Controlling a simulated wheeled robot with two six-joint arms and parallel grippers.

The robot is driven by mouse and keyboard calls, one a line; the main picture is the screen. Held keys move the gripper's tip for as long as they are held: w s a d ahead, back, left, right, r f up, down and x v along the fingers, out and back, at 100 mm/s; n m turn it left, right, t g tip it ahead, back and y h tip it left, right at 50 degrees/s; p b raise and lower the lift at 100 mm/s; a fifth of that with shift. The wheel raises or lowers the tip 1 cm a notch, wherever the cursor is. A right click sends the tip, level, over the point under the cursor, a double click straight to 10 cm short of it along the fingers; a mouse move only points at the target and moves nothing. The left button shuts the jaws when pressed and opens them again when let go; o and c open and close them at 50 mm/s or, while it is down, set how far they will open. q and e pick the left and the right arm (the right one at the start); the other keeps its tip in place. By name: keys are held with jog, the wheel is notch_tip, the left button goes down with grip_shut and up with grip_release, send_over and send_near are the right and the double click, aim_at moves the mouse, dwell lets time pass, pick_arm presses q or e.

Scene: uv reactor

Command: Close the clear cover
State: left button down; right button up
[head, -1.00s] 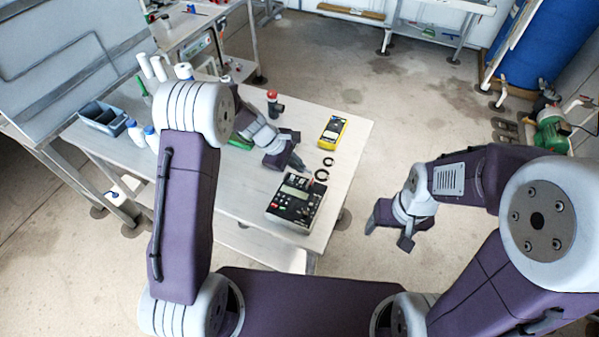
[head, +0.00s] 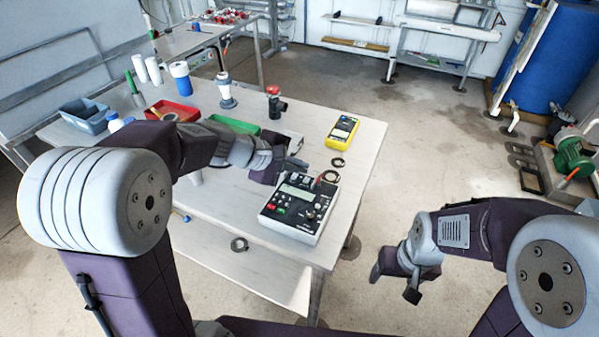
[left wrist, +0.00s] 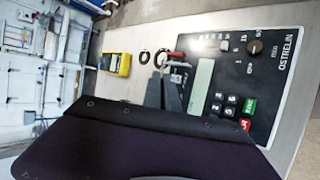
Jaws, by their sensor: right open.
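The reactor control box (head: 300,208), black-topped with white sides, sits near the front right corner of the table. It has a display, buttons and a knob, which also show in the left wrist view (left wrist: 232,85). I cannot make out a clear cover in either view. My left gripper (head: 300,166) is just above the back left edge of the box. In the left wrist view its fingers (left wrist: 164,86) are close together, beside the panel, with nothing visible between them. My right gripper (head: 391,280) is open and empty, off the table's right side.
A yellow meter (head: 342,131) and a dark ring (head: 337,162) lie behind the box. A dark red-topped fitting (head: 274,103), a white and blue bottle (head: 181,78) and a red tray (head: 172,111) stand farther back.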

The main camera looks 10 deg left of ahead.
dwell(0.3)
pick_arm(q)
jog(key=c, duration=1.6)
grip_release()
jog(key=shift+c, duration=0.2)
jog(key=p+v, duration=0.2)
jog(key=v, duration=0.7)
jog(key=shift+s, duration=0.1)
